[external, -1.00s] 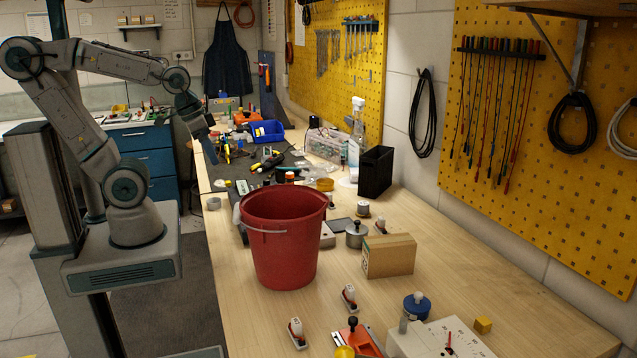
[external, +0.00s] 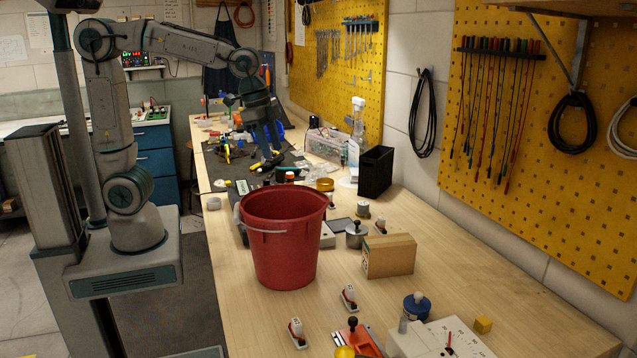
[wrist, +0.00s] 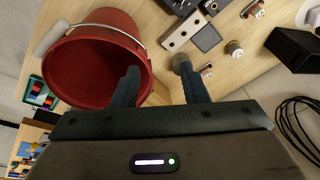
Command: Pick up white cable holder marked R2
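Two small white pieces with reddish-brown parts stand on the near bench in the external view, one right of centre (external: 349,298) and one further left (external: 297,333). They look like cable holders, but I cannot read any R2 mark. A similar small piece (external: 380,226) stands behind the cardboard box. In the wrist view small pieces lie at the top (wrist: 253,9) and beside the right finger (wrist: 206,69); their marks are not legible. My gripper (external: 267,135) is above the far bench, fingers downward. In the wrist view my gripper (wrist: 160,85) has its fingers apart with nothing between them.
A large red bucket (external: 281,245) stands mid-bench and fills the wrist view's left (wrist: 95,60). A cardboard box (external: 389,256), metal pot (external: 356,235) and black bin (external: 375,172) stand right of it. Tools crowd the dark mat behind.

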